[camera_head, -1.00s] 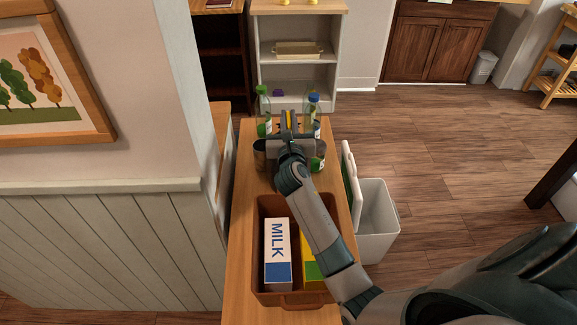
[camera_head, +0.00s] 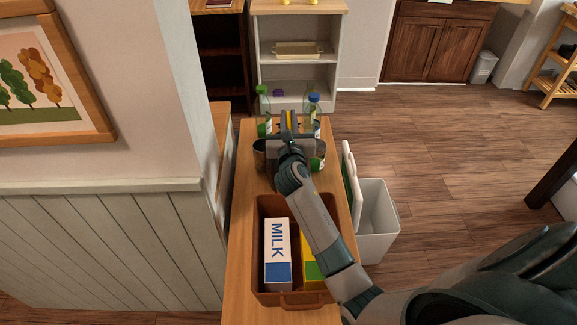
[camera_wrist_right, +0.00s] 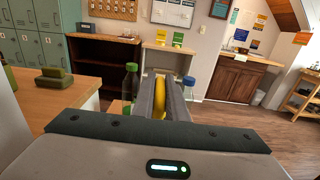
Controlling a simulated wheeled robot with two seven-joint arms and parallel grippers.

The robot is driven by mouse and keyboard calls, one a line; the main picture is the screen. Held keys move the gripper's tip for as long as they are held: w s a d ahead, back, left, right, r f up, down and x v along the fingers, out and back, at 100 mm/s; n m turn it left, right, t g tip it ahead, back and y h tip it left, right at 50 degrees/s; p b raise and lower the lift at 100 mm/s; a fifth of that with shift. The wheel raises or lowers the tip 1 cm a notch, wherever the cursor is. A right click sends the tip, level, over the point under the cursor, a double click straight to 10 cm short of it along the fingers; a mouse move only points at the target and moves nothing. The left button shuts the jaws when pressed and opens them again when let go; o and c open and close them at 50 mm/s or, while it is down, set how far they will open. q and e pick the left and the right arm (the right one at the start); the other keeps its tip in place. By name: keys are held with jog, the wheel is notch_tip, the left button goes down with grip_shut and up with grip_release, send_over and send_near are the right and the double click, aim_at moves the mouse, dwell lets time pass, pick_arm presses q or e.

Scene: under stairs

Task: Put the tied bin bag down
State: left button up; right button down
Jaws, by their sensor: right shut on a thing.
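My right gripper (camera_head: 289,122) is over the far end of the narrow wooden table, among bottles and cans. Its fingers are shut on a yellow strip (camera_head: 289,120), which looks like the tie of the bin bag. The strip also shows as a yellow curve (camera_wrist_right: 178,40) between the fingers in the right wrist view. The body of the bag is hidden behind the gripper, so I cannot tell whether it touches the table. My left gripper is not in view.
On the wooden table (camera_head: 236,240) are a green-capped bottle (camera_head: 263,108), a blue-capped bottle (camera_head: 313,108) and dark cans beside the gripper. A brown crate (camera_head: 291,300) nearer me holds a milk carton (camera_head: 278,252). A white bin (camera_head: 379,215) stands on the floor at right.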

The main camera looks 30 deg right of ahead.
jog(key=shift+w+r, duration=0.1)
jog(key=shift+r, duration=0.05)
dwell(0.3)
jog(key=shift+r, duration=0.4)
jog(key=shift+r+b, duration=0.3)
jog(key=shift+r, duration=4.4)
